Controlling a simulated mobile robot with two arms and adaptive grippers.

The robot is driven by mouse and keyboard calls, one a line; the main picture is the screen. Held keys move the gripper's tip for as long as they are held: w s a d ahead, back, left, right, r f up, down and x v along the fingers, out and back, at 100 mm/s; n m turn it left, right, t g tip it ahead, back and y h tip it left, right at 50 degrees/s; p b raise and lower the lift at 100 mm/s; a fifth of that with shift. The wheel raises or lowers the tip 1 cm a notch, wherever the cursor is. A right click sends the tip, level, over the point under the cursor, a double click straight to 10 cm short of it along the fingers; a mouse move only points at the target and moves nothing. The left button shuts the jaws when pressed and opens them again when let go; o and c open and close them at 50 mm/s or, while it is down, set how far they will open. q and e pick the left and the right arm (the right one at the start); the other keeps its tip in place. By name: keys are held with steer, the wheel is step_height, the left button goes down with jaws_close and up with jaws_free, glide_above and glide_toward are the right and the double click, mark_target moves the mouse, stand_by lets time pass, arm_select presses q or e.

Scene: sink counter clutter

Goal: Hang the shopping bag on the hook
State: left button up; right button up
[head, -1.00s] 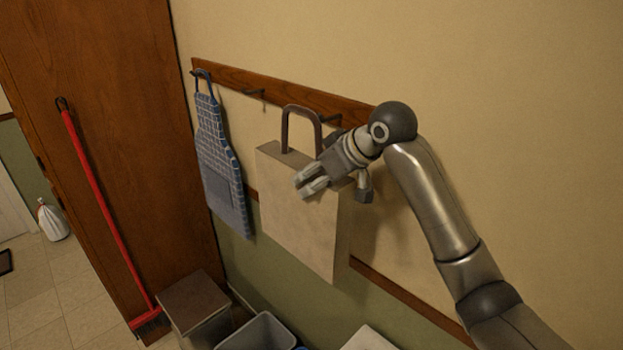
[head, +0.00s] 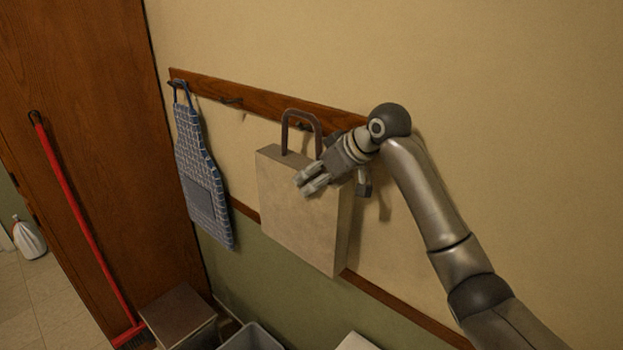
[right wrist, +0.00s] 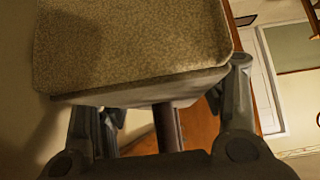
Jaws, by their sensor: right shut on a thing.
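The shopping bag (head: 298,215) is beige and boxy, upright in front of the wall, with a brown looped handle (head: 285,130) on top. My right gripper (head: 308,183) is shut on the bag at its upper right side. In the right wrist view the bag (right wrist: 130,45) fills the top between the fingers (right wrist: 165,120), its handle (right wrist: 168,128) running towards the palm. The hook (head: 303,126) on the wooden rail shows through the handle loop; I cannot tell whether the handle is around it or in front of it. My left gripper is not in view.
The wooden rail (head: 265,104) carries another, bare hook (head: 232,100). A blue checked apron (head: 203,175) hangs at its left end. A red broom (head: 78,215) leans on the brown cabinet (head: 90,130). Bins (head: 180,318) stand below. The wall right of my arm is clear.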

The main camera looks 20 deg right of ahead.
steer(key=shift+w+d, duration=0.15)
steer(key=shift+d, duration=0.1)
steer(key=shift+w+d+f, duration=0.4)
steer(key=shift+d+f, duration=0.15)
steer(key=shift+f, duration=0.25)
steer(key=o, duration=1.5)
steer(key=shift+o, duration=0.4)
steer(key=shift+a+r, duration=0.1)
steer(key=shift+a, duration=0.05)
